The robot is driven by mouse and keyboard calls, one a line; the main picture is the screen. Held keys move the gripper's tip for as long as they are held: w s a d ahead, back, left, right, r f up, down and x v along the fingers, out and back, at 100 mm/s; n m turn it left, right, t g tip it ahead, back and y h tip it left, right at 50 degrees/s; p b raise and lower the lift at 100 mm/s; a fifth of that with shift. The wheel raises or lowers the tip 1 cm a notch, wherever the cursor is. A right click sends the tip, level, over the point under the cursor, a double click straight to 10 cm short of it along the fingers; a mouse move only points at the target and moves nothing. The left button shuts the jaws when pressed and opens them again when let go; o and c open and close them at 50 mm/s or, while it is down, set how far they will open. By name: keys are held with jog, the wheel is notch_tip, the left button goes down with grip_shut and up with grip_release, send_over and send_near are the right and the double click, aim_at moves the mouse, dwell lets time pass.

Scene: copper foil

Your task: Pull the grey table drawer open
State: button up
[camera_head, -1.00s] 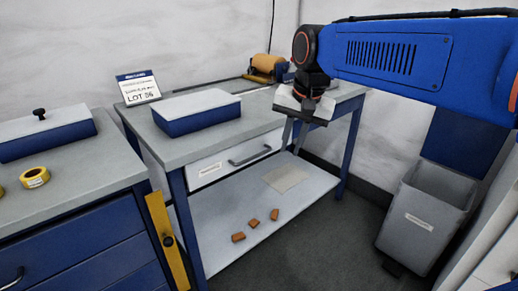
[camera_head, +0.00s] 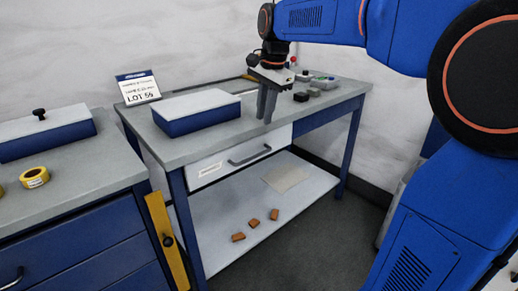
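The grey table (camera_head: 180,152) stands in the middle, on blue legs. Its drawer (camera_head: 230,163) has a pale front with a label at the left and a dark bar handle (camera_head: 250,155). The drawer looks closed. My gripper (camera_head: 265,119) points down, with its fingertips in the picture above and slightly right of the handle, near the table's front edge. It appears apart from the handle. The two fingers stand close together with what looks like a narrow gap, too small to judge.
A blue box with a white lid (camera_head: 198,112) and a lot sign (camera_head: 138,88) stand on the table. Small items (camera_head: 308,94) lie at its right end. Several orange-brown blocks (camera_head: 255,222) lie on the lower shelf (camera_head: 220,215). A blue cabinet (camera_head: 80,237) stands at left.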

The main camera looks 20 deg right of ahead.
jog(key=f, duration=0.4)
jog(key=w+f, duration=0.1)
jog(key=f, duration=0.4)
jog(key=w+a+f, duration=0.1)
jog(key=f, duration=0.3)
jog(key=shift+w+f, duration=0.2)
jog(key=shift+f, duration=0.15)
jog(key=shift+c, duration=0.3)
grip_shut()
